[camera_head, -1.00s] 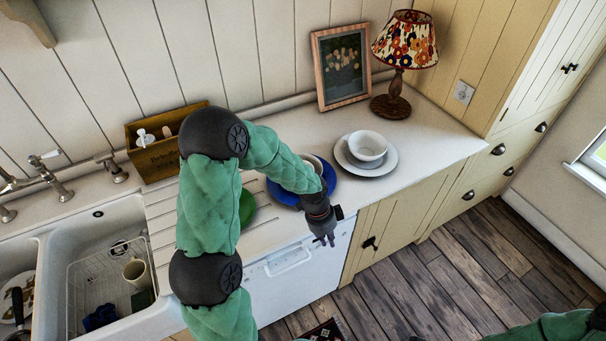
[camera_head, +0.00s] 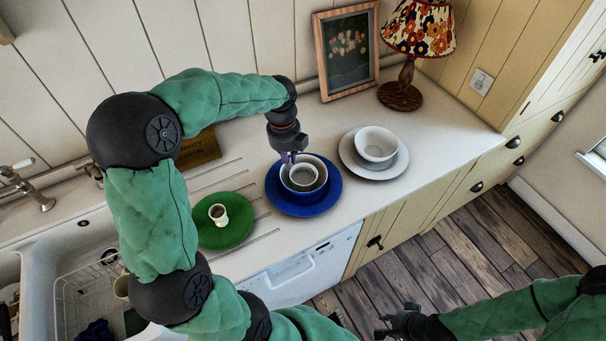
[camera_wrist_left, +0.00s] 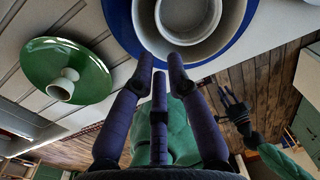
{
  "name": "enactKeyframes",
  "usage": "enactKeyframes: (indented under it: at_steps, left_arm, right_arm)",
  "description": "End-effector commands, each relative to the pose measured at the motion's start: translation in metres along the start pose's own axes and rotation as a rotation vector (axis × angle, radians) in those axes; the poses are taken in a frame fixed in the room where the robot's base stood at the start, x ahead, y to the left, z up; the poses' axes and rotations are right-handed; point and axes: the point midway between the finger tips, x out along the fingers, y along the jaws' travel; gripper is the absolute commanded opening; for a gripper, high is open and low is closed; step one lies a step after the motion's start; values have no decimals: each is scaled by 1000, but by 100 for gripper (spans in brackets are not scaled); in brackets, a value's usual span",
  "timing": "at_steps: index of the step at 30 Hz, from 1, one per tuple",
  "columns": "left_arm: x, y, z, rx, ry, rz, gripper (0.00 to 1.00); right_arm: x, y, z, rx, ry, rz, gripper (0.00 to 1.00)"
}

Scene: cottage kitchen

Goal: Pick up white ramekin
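The white ramekin (camera_head: 304,177) sits inside a larger white bowl (camera_head: 319,192) on a blue plate (camera_head: 331,199) on the counter. In the left wrist view the ramekin (camera_wrist_left: 190,20) is at the top, just beyond my fingertips. My left gripper (camera_head: 288,157) points down at the bowl's far left edge, its fingers apart and empty; they also show in the left wrist view (camera_wrist_left: 160,68). I cannot tell whether a fingertip touches the bowl. My right gripper (camera_head: 392,325) hangs low over the floor, away from the counter; its fingers are too small to judge.
A green plate (camera_head: 238,234) with a small cream cup (camera_head: 218,213) lies to the left. A white bowl (camera_head: 378,143) on a white plate (camera_head: 370,174) stands to the right. A lamp (camera_head: 402,95) and picture frame (camera_head: 346,85) are behind. The sink (camera_head: 40,262) is far left.

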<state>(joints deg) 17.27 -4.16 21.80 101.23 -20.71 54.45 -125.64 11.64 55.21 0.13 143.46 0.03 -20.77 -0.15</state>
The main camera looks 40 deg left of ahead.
Motion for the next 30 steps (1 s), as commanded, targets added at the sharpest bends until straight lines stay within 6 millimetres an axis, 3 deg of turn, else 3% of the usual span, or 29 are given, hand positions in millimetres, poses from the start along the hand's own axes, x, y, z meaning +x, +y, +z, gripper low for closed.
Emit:
enactKeyframes:
  at_steps: [4,14,24,30]
  left_arm:
    - [26,0,0,0,2,2,16]
    - [45,1,0,-2,1,1,16]
    - [88,2,0,-3,1,1,16]
    - [90,2,0,-3,-1,-1,16]
  right_arm:
    - [6,2,0,0,0,0,31]
    - [10,3,0,0,0,0,31]
    - [22,8,-1,-1,0,0,31]
    - [21,7,-1,-1,0,0,31]
